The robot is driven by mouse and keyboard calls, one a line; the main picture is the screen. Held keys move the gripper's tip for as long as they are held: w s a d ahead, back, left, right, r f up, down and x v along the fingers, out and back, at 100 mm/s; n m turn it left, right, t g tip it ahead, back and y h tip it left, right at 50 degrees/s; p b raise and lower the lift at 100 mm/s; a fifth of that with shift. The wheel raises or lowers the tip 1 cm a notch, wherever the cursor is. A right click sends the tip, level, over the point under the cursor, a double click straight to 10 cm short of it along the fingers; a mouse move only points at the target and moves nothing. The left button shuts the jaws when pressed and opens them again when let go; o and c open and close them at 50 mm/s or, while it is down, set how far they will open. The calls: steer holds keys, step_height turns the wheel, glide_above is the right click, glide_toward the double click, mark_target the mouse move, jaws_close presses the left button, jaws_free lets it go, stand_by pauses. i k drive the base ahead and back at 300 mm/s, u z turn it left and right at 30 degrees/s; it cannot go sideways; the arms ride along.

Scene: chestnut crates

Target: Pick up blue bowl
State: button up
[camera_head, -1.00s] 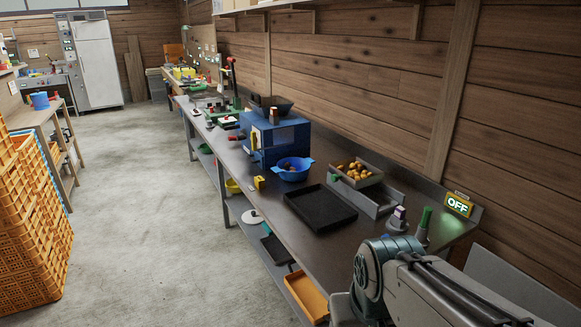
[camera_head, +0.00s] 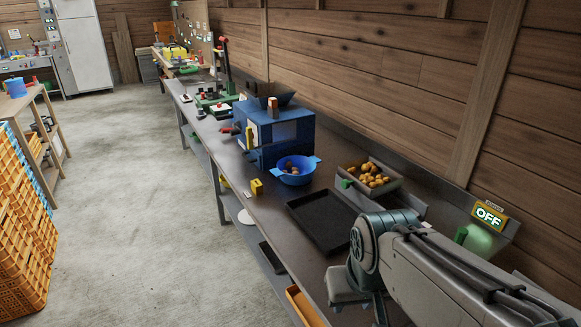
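The blue bowl (camera_head: 296,178) stands upright on the grey metal workbench (camera_head: 232,172), just in front of a blue box-shaped machine. It has two side handles and holds some brown chestnuts. My arm reaches in from the lower right corner, its teal joint nearest the bench. My gripper is not clearly visible. The arm is well apart from the bowl, with a black tray between them.
The black tray (camera_head: 322,221) lies in front of the bowl. A box of chestnuts (camera_head: 367,183) is to its right, the blue machine (camera_head: 281,137) behind it, a small yellow object (camera_head: 257,188) to its left. Orange crates (camera_head: 20,240) stand at left. The floor between is clear.

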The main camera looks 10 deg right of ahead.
mark_target(295, 169)
steer(key=u, duration=1.25)
steer(key=i, duration=3.25)
steer(key=z, duration=4)
